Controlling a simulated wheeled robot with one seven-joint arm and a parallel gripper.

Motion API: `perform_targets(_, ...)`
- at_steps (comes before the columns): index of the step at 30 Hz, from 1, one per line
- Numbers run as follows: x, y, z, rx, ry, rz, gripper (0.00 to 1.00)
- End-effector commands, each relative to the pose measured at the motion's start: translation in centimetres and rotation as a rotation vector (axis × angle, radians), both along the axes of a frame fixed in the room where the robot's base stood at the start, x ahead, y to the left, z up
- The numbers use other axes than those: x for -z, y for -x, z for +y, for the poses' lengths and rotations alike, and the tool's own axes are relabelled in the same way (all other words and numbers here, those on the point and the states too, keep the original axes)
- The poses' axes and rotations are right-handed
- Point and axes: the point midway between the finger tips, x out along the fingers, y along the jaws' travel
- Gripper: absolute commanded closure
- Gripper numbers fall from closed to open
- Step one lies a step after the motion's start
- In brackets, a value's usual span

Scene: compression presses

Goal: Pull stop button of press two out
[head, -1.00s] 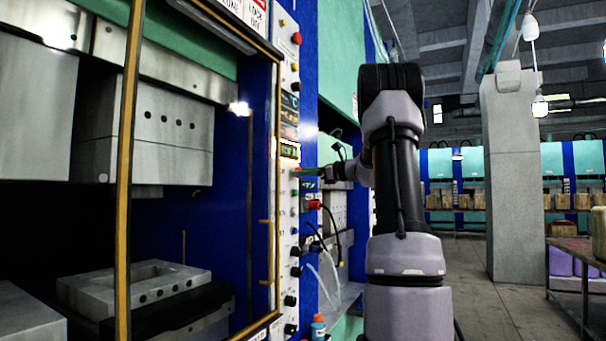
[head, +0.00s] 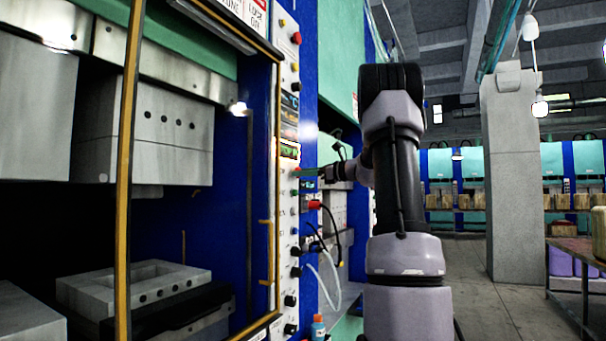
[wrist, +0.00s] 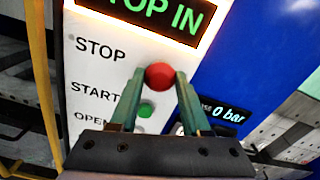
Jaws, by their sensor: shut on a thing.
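The red stop button (wrist: 160,76) sits on the white control panel beside the printed word STOP in the wrist view. A lit display above it ends in "TOP IN" (wrist: 150,12). My gripper (wrist: 159,82) has its two green fingers on either side of the red button, shut on it. In the head view my gripper (head: 308,172) reaches left to the panel (head: 287,215), its fingertips at the button. The button itself is very small there.
A green button (wrist: 146,109) sits just below the red one, between the fingers. A display reading 0 bar (wrist: 222,111) is on the blue frame at right. A yellow-edged press guard (head: 123,170) stands left. Cables and a red connector (head: 315,204) hang below my gripper.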

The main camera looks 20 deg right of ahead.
Motion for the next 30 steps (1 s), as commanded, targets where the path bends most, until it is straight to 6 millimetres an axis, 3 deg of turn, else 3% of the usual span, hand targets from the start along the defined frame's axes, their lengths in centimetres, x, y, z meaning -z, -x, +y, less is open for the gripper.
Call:
perform_targets(13, 0.0, 0.0, 0.0, 0.001, 0.000, 0.000, 1.00)
perform_targets(19, 0.0, 1.3, -1.1, 0.002, 0.000, -0.001, 1.00)
perform_targets(26, 0.0, 1.4, -1.1, 0.001, 0.000, 0.001, 1.00)
perform_targets(27, 0.0, 1.4, -1.2, 0.001, 0.000, 0.001, 0.38)
perform_targets(28, 0.0, 1.4, -1.2, 0.001, 0.000, 0.001, 0.26)
perform_targets(30, 0.0, 1.4, -1.1, 0.001, 0.000, 0.001, 0.22)
